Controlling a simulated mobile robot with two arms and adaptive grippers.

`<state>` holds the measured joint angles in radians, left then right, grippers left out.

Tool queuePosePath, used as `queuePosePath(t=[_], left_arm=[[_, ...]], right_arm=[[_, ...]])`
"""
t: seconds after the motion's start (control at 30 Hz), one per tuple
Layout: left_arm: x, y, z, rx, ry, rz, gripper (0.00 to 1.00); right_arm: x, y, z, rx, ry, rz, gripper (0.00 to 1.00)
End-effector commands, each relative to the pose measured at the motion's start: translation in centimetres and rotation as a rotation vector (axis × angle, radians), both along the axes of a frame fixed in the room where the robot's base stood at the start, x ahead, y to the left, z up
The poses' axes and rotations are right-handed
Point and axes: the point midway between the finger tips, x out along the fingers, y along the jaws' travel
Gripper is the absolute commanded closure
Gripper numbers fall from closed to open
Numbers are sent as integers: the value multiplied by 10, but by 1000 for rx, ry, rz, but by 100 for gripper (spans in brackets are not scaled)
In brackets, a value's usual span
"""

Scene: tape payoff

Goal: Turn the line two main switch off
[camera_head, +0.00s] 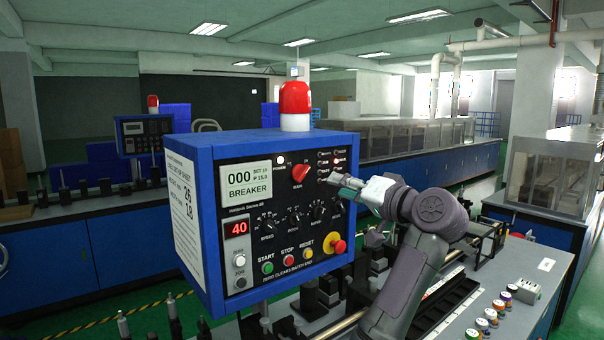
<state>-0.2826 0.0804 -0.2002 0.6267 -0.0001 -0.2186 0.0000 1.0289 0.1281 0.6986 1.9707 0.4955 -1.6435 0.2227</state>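A blue control box (200,270) with a black front panel stands in the middle. Its red rotary main switch (301,173) is at the upper part of the panel, its handle tilted to the upper right. The display (247,185) reads "000" and "BREAKER". My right gripper (337,181) comes in from the right, in front of the panel, with its fingertips pointing left. It is a little right of and below the switch and looks apart from it. The finger gap is too small to judge. My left gripper is not in view.
Below the switch are small black knobs (295,218), green, red and yellow buttons (288,259), and a red emergency stop (339,246) on yellow. A red beacon (295,100) tops the box. Another control box (143,135) stands behind left. Machine parts and small reels (491,316) lie lower right.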

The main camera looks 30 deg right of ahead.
Motion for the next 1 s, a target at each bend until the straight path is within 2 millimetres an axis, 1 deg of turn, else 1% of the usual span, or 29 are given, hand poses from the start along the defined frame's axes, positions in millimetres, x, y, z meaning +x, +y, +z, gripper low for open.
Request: queuePosePath(t=[0.03, 0.1, 0.2, 0.27, 0.4, 0.5, 0.6, 0.7, 0.83, 1.0], left_arm=[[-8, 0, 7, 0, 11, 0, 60], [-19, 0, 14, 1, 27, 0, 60], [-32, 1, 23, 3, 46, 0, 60], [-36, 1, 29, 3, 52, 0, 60], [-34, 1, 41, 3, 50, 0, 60], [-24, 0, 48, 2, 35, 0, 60], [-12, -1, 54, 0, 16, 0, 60], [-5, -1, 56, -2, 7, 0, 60], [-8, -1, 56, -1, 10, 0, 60], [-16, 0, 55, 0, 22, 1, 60]], right_arm=[[9, 2, 3, 2, 4, 5, 63], [23, 4, 4, 3, 4, 5, 63], [45, 6, 4, 2, 4, 6, 63], [59, 6, 4, 3, 4, 6, 63], [86, 8, 4, 3, 3, 4, 63], [102, 10, 3, 1, 4, 4, 63], [113, 10, 2, 0, 3, 1, 63], [120, 10, 1, -2, 3, 1, 63], [123, 11, -1, -2, 2, 1, 63], [123, 11, -1, -2, 1, 0, 63]])
